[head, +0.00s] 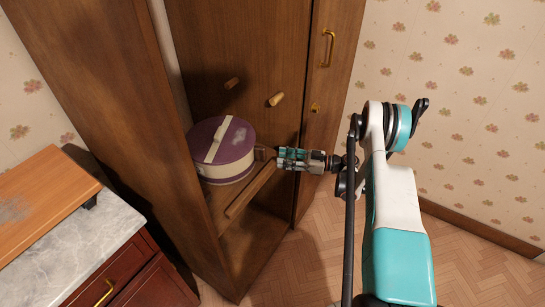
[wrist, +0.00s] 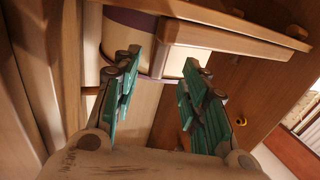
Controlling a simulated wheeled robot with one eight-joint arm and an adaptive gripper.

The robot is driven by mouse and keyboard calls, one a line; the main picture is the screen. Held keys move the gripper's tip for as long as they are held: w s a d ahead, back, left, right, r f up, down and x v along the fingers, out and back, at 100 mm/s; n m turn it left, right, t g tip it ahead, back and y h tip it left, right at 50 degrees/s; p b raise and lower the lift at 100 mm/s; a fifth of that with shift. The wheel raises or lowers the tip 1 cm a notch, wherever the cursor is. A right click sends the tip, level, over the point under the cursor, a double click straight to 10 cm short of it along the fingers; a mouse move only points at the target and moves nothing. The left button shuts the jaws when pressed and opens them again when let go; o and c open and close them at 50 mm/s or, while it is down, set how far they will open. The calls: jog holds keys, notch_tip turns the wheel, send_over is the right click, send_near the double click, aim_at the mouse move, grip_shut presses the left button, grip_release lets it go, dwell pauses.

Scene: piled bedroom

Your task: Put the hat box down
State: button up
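The hat box (head: 228,158) is round, with a purple lid, a cream side and a cream strap across the top. In the head view it sits upright in the open wardrobe (head: 262,245), behind a wooden front rail (head: 250,190). My gripper (head: 282,158) is just right of the box, by the end of the rail. In the wrist view my gripper (wrist: 163,62) has its teal fingers spread, with nothing held between them. The cream side of the hat box (wrist: 118,36) shows beyond the fingertips, partly behind the rail (wrist: 220,37). Its underside is hidden in the head view.
A marble-topped cabinet (head: 85,235) with a wooden board (head: 45,200) stands at the left. Wooden pegs (head: 276,99) stick out above the box. A wardrobe door with a brass handle (head: 329,48) is right of it. The parquet floor (head: 310,260) in front is clear.

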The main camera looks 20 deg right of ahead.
jog(key=shift+v, duration=1.1)
